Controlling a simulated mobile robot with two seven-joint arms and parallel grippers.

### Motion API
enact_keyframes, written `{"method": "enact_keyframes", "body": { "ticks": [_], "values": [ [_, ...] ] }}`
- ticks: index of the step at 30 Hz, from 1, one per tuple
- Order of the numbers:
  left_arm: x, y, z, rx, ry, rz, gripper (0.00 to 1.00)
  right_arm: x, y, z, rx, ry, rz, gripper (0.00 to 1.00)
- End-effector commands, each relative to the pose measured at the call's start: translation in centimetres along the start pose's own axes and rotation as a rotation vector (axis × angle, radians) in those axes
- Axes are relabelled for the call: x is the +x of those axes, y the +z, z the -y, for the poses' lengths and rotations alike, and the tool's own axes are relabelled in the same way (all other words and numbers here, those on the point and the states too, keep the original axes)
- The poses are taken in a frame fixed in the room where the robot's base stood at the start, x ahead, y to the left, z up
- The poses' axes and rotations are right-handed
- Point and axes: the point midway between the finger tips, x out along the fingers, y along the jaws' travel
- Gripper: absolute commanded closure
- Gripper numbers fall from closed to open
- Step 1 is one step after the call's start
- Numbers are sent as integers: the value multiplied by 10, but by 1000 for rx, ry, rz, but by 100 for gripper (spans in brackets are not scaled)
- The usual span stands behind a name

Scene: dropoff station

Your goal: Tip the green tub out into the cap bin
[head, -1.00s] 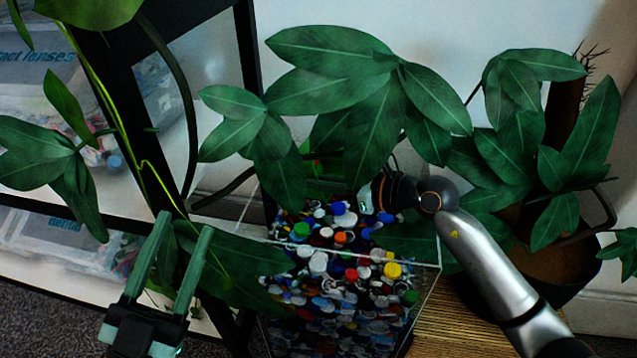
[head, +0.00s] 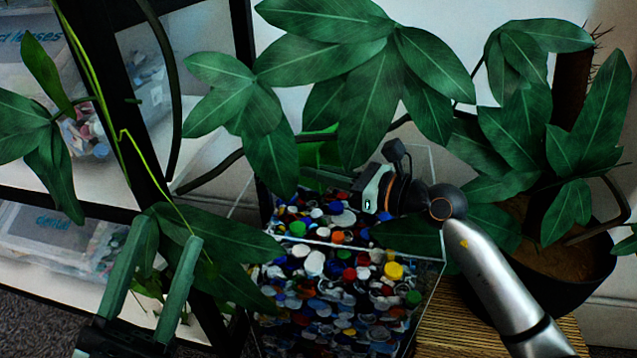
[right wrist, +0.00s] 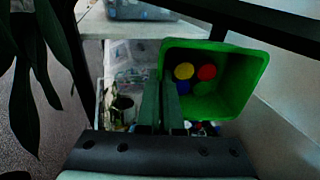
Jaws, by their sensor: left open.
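The green tub (head: 322,148) is mostly hidden behind leaves in the head view, at the back of the cap bin. In the right wrist view the tub (right wrist: 246,82) shows its open mouth, with a yellow, a red and a blue cap (right wrist: 184,71) inside. My right gripper (right wrist: 161,86) has its fingers close together at the tub's left wall, one on each side of it. The cap bin (head: 437,263) is a clear-walled box full of mixed bottle caps. My left gripper (head: 166,232) is open and empty, left of the bin.
Large plant leaves (head: 365,95) hang over the back of the bin. A potted plant (head: 560,265) stands at the right. A black-framed shelf (head: 120,130) with clear boxes is at the left. A wooden slatted surface (head: 462,325) lies beside the bin.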

Motion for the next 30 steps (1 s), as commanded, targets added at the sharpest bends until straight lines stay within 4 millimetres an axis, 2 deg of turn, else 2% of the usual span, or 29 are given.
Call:
{"method": "enact_keyframes", "body": {
  "ticks": [6, 12, 30],
  "values": [
    [-17, 20, -10, -19, 9, 22, 50, 0, -3, 1, 2, 0, 57, 100],
    [-26, 29, -16, -14, 19, 30, 50, 0, -2, 1, 5, -1, 97, 100],
    [-29, 34, -19, -15, 21, 36, 50, 0, 1, 1, 7, 0, 122, 100]
  ]
}}
